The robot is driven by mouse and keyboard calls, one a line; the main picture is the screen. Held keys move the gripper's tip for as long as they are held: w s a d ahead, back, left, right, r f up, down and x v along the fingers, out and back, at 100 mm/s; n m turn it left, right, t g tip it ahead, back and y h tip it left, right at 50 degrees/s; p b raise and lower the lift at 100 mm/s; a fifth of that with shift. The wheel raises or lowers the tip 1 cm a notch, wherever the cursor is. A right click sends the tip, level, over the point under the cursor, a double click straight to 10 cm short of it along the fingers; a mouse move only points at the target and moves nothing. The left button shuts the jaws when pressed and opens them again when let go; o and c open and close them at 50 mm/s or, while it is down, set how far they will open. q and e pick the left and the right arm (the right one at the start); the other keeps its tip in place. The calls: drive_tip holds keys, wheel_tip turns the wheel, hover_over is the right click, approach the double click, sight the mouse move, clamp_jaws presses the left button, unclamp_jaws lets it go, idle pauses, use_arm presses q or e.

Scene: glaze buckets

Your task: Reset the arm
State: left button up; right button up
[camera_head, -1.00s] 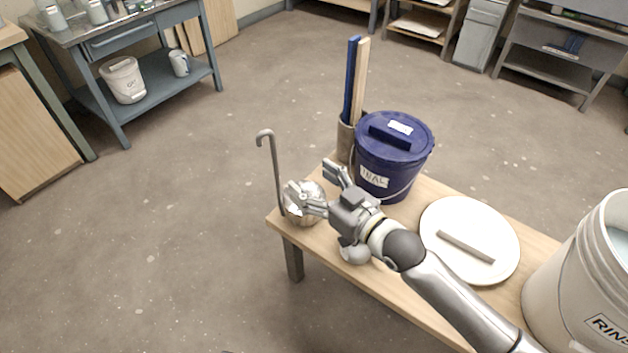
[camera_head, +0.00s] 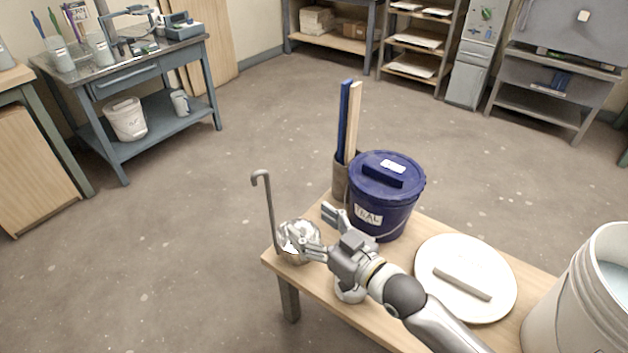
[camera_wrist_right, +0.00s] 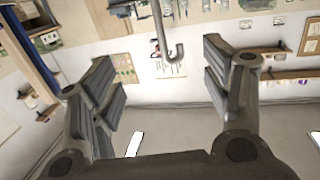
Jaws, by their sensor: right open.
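My right gripper (camera_head: 323,232) is open above the left end of the wooden bench (camera_head: 322,279). In the right wrist view its two fingers (camera_wrist_right: 163,85) are spread wide with nothing between them. In the head view the metal ladle (camera_head: 267,205) stands upright at the bench's left end. Its shiny bowl (camera_head: 293,248) is partly covered by one finger; I cannot tell whether they touch. My left gripper is not in view.
A lidded blue bucket (camera_head: 384,197) stands just behind my right gripper, with a holder of sticks (camera_head: 344,172) beside it. A white round lid (camera_head: 440,252) with a grey bar lies to the right. A large white bucket (camera_head: 578,300) stands at the far right. Open floor lies left of the bench.

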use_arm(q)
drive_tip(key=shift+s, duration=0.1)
use_arm(e)
drive_tip(key=s+d+f+m+g+h, duration=0.25)
drive_tip(key=s+d+f+h, duration=0.2)
drive_tip(key=s+d, duration=0.35)
drive_tip(key=s+d+f+m+g+h, duration=0.2)
drive_tip(key=s+d+f+g+h, duration=0.25)
drive_tip(key=s, duration=0.55)
drive_tip(key=s+d+f+m+g+h, duration=0.25)
drive_tip(key=s+d+f, duration=0.25)
drive_tip(key=s+d, duration=0.45)
wheel_tip(320, 180, down, 28)
drive_tip(key=s+a+g, duration=0.1)
drive_tip(key=s, duration=0.1)
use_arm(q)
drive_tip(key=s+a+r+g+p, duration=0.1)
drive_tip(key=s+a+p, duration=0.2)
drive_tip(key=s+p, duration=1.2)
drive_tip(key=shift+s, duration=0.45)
use_arm(e)
drive_tip(key=s+d+g, duration=0.1)
drive_tip(key=s+d, duration=0.1)
drive_tip(key=s, duration=1.4)
drive_tip(key=shift+d+r+n, duration=0.35)
drive_tip(key=shift+n, duration=0.05)
